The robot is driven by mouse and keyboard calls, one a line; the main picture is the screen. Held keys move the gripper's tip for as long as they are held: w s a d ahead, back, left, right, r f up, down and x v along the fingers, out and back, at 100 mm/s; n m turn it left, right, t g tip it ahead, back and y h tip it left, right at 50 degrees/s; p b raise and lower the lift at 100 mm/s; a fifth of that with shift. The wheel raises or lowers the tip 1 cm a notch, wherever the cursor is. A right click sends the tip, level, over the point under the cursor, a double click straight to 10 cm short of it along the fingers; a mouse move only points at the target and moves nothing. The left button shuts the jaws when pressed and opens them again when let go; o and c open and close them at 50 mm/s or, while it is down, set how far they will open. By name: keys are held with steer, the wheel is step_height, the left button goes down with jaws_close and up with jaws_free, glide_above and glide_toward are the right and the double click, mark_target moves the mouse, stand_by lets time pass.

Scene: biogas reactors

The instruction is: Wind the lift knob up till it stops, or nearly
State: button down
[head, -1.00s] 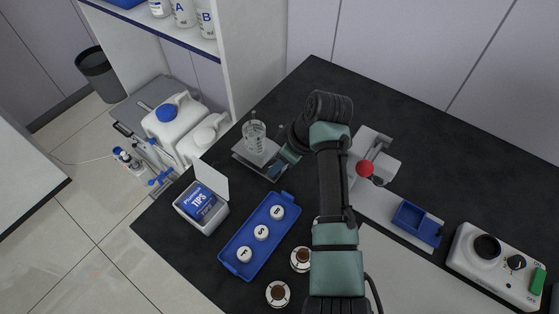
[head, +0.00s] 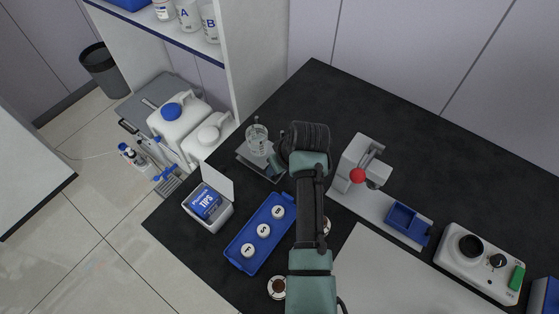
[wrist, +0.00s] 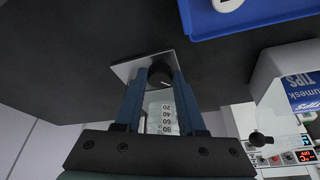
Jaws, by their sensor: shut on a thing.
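The lift is a small grey platform (head: 246,162) near the left edge of the black bench, with a clear graduated beaker (head: 257,140) standing on it. In the wrist view the dark round lift knob (wrist: 160,74) sits between the tips of my two blue fingers, in front of the grey lift plate (wrist: 127,68). My gripper (wrist: 161,78) is shut on the knob. The beaker with its scale (wrist: 162,118) shows between the fingers. In the head view my gripper (head: 273,164) is at the lift's right side and the knob is hidden.
A tips box (head: 208,205) with raised lid and a blue tray (head: 241,254) of white-capped jars stand in front of the lift. A grey device with a red ball (head: 358,176) stands to the right of my arm. Black bench is clear behind it.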

steer(key=shift+m, duration=0.5)
steer(key=c, duration=0.5)
jaws_free()
steer(key=shift+r, duration=0.1)
steer(key=v, duration=1.3)
steer(key=shift+a, duration=0.3)
